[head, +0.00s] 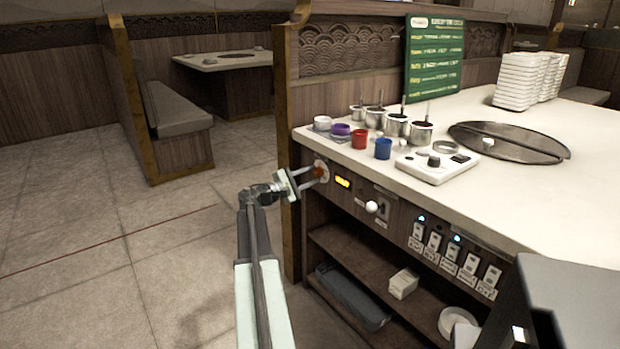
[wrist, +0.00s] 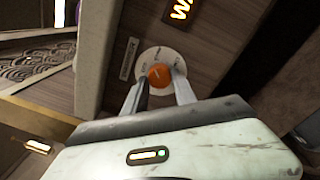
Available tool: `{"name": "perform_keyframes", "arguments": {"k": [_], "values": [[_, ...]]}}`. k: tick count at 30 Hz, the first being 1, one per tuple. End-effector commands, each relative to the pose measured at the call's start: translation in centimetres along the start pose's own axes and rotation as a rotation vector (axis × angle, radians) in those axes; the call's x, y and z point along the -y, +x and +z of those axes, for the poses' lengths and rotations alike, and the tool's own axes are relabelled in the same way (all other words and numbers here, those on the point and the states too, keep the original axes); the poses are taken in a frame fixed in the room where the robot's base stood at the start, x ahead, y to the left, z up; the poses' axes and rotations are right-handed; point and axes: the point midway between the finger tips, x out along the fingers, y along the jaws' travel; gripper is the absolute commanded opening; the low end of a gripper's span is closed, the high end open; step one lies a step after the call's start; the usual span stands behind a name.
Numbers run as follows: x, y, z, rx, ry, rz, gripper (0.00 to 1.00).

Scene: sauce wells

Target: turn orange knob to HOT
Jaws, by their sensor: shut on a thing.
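The orange knob (wrist: 159,75) sits on a round white dial plate (wrist: 160,55) on the wooden counter front. In the head view the knob (head: 319,171) is at the left end of the counter's front panel. My gripper (wrist: 160,83) is shut on the knob, one finger on each side of it. A pale line on the knob's face shows in the wrist view. The small lettering around the dial is too small to read, so I cannot tell which mark the line faces. In the head view my gripper (head: 304,177) reaches the knob from the left.
A lit yellow display (head: 342,182) is right of the knob. A white ball-shaped handle (head: 371,207) and several switches (head: 451,247) lie further right. A wooden post (head: 289,200) stands close on the left. Cups stand on the counter (head: 490,195) above. Open floor lies left.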

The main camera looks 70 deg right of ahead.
Motion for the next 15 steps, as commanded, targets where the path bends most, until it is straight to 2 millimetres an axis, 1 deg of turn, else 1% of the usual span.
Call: {"name": "perform_keyframes", "arguments": {"k": [15], "values": [[-0.20,0.04,-0.23,0.022,0.485,0.010,0.00]]}}
